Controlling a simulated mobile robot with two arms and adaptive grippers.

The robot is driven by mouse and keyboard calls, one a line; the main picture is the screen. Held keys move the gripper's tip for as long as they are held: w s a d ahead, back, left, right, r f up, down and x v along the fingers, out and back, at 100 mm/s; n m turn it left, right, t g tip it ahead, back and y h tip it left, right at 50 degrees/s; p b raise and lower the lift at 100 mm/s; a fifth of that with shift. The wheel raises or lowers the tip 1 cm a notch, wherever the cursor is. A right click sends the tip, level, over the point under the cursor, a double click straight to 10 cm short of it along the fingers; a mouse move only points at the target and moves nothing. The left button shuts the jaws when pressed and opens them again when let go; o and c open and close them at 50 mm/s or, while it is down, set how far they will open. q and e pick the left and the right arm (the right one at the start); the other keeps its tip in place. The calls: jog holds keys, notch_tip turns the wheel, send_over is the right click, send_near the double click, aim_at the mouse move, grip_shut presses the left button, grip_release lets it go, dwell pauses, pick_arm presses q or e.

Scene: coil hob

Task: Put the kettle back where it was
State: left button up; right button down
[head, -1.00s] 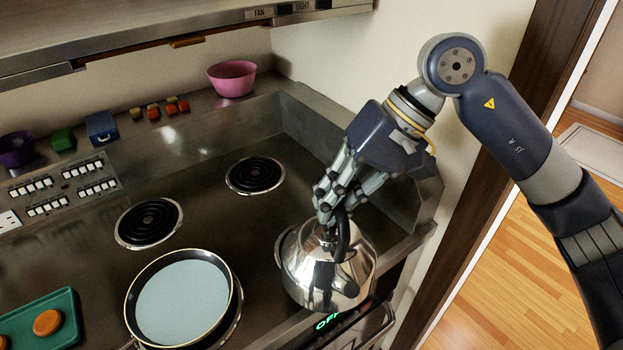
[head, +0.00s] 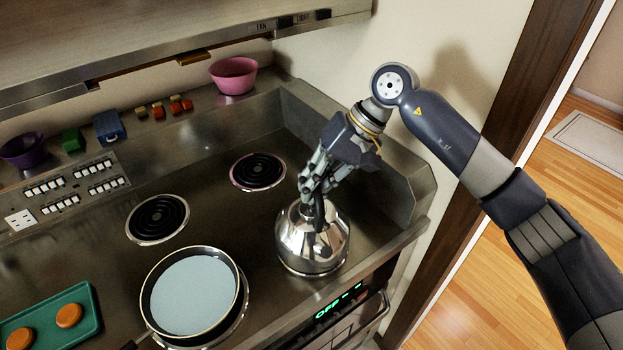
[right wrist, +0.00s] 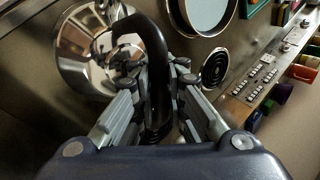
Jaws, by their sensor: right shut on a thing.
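The shiny steel kettle (head: 295,245) is upright over the front right of the hob, to the right of the pan. My right gripper (head: 315,190) is above it, shut on its black handle. In the right wrist view the dark curved handle (right wrist: 152,55) passes between my fingers (right wrist: 155,110), with the steel body (right wrist: 75,55) at the upper left. The burner under the kettle is hidden, and I cannot tell whether the base touches it. My left gripper is not in view.
A pan (head: 193,290) with a pale blue inside stands on the front left burner. The rear burners (head: 157,218) and (head: 258,171) are bare. A green tray (head: 85,310) with orange discs lies at the left. A pink bowl (head: 233,78) and small blocks line the back ledge.

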jog(key=shift+f, duration=0.1)
jog(key=c, duration=1.6)
grip_release()
jog(key=b+v, duration=0.4)
jog(key=v, duration=0.8)
jog(key=shift+b, duration=0.3)
